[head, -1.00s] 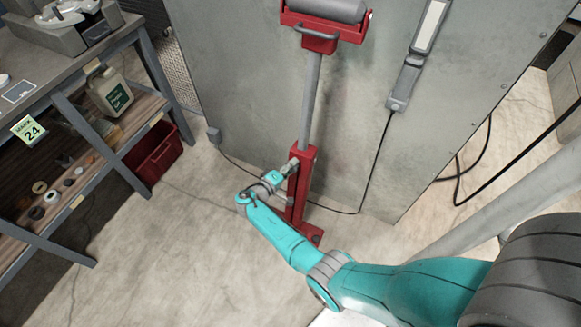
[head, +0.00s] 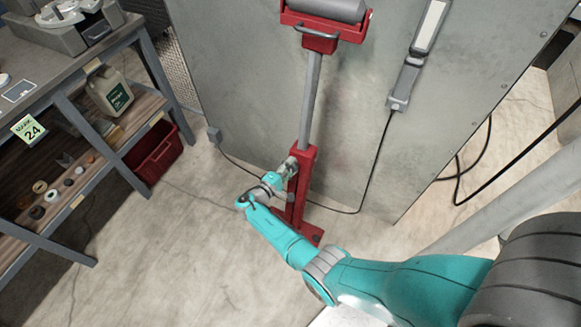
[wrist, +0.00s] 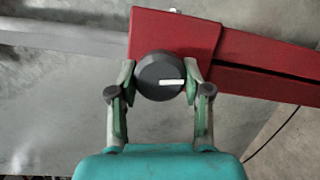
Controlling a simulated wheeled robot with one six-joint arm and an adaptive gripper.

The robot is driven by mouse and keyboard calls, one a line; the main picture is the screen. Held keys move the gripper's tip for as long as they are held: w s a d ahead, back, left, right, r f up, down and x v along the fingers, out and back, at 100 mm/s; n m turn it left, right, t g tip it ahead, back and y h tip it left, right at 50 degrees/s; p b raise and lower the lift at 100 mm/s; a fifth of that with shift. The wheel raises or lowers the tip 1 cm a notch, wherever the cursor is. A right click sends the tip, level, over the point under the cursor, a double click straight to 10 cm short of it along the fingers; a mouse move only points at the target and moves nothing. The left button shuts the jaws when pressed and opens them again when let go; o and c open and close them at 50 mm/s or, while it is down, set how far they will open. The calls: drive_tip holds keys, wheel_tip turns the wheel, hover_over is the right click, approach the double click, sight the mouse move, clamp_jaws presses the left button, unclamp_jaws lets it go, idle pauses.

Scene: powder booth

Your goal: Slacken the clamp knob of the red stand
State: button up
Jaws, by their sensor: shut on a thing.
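The red stand (head: 299,192) stands on the floor against the grey metal panel, with a grey post (head: 311,100) and a roller head (head: 325,12) on top. Its clamp knob (wrist: 158,76) is a round dark grey knob with a white mark line, on the red collar in the wrist view. The mark lies nearly level, pointing right. My gripper (wrist: 160,80) has one finger on each side of the knob and is shut on it. In the head view my gripper (head: 290,170) reaches the stand's collar from the left; the knob is hidden there.
A cable (head: 375,165) runs along the panel's foot. The floor left of the stand is clear.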

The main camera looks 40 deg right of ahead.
drive_tip(key=o, duration=1.2)
drive_tip(key=shift+c, duration=0.2)
drive_tip(key=shift+a, duration=0.15)
drive_tip(key=s+a+r, duration=0.1)
drive_tip(key=a, duration=1)
drive_tip(key=shift+s+a, duration=0.15)
drive_tip(key=shift+a, duration=0.15)
drive_tip(key=shift+r, duration=0.1)
